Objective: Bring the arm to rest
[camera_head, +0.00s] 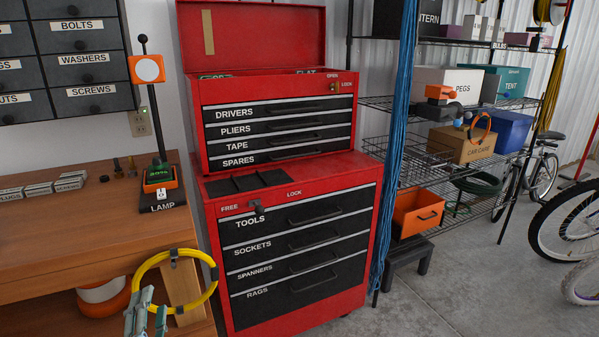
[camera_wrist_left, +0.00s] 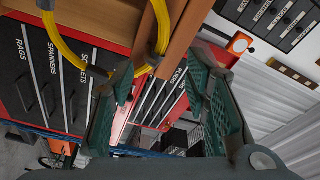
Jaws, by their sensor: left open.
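My left gripper (camera_head: 146,314) shows at the bottom left of the head view, in front of the wooden workbench and left of the red tool chest. In the left wrist view its two green fingers stand apart with nothing between them, so the gripper (camera_wrist_left: 163,100) is open and empty. A yellow hose loop with dark bands (camera_head: 211,287) shows close to the gripper at the bench front. It also shows in the left wrist view (camera_wrist_left: 82,62), beyond the fingers; I cannot tell whether they touch. My right gripper is not in view.
The workbench (camera_head: 75,225) carries a lamp switch unit (camera_head: 160,180) and small boxes. The red tool chest (camera_head: 370,225) stands right of it, drawers shut. A wire shelf (camera_head: 465,103), a small black stool (camera_head: 408,250) and bicycles are further right. The concrete floor (camera_head: 450,295) is clear.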

